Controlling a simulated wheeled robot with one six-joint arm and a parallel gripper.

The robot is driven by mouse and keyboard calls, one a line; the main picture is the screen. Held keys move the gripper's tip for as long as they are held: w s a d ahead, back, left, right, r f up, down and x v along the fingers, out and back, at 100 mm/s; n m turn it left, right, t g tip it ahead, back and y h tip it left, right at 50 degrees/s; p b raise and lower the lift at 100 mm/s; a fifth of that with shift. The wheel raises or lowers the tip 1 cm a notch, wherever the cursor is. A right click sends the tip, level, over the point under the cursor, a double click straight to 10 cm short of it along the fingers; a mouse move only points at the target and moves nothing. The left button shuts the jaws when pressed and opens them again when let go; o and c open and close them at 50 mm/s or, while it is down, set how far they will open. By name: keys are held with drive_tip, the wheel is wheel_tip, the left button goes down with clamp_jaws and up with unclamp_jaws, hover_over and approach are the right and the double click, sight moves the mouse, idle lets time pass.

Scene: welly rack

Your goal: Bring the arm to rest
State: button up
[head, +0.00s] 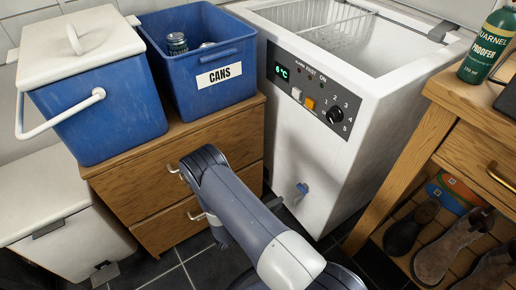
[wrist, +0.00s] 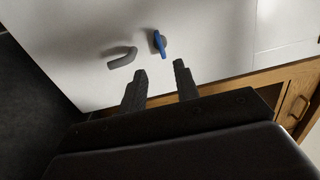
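My gripper (wrist: 160,83) shows in the wrist view with its two dark fingers apart and nothing between them. The fingers point at the white front of the chest freezer (wrist: 210,40). A blue tap handle (wrist: 159,43) and a grey spout (wrist: 122,58) sit on that front, just beyond the fingertips.
A wooden drawer unit (head: 150,205) bears a blue cool box (head: 105,115) with a white lid and a blue CANS bin (head: 215,95). A white pedal bin (head: 70,245) stands left. A wooden bench (head: 455,100) with boots below and a green bottle (head: 487,50) on top is right.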

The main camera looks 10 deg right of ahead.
drive_tip(key=b+x, duration=0.2)
drive_tip(key=x, duration=0.8)
drive_tip(key=shift+d+f, duration=0.1)
drive_tip(key=shift+d, duration=0.1)
drive_tip(key=shift+n, duration=0.3)
